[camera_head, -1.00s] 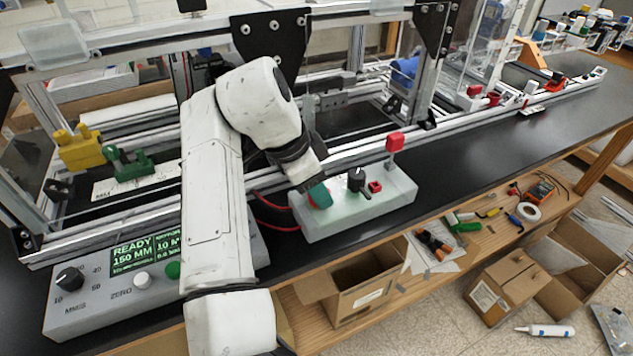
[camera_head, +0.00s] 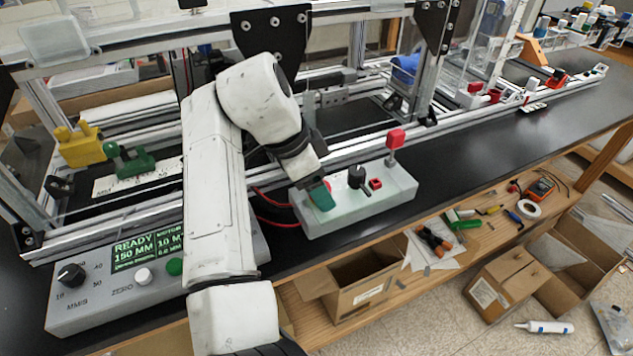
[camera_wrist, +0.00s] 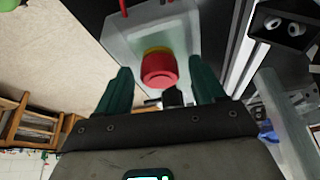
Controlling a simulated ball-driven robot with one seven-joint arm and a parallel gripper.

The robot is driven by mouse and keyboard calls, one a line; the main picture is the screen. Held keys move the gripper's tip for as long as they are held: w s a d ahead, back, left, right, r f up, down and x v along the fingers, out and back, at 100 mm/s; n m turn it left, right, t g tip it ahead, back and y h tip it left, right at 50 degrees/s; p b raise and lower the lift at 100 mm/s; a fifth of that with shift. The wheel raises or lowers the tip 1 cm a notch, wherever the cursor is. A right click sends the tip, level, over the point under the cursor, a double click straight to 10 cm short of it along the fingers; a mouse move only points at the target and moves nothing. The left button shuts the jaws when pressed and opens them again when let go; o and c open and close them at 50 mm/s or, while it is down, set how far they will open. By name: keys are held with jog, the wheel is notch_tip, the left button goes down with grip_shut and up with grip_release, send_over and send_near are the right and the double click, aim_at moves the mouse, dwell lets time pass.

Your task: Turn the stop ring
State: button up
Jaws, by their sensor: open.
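A pale green control box (camera_head: 392,194) sits at the bench edge, right of my forearm. In the wrist view, the box (camera_wrist: 177,22) carries a round red stop knob (camera_wrist: 159,71) with a yellow ring (camera_wrist: 156,50) behind it. My gripper (camera_wrist: 159,68) is open, with a dark green finger on each side of the red knob and visible gaps between. I cannot tell how far the fingertips are from the box face. In the head view, my gripper (camera_head: 320,196) is over the box's left end and mostly hides the knob.
Aluminium rails (camera_head: 345,157) run close behind the box. Red cables (camera_head: 275,205) lie left of it.

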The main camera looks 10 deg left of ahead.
jog(key=shift+r, duration=0.1)
jog(key=v, duration=1)
jog(key=shift+r, duration=0.3)
jog(key=shift+s+a, duration=0.1)
jog(key=shift+a, duration=0.05)
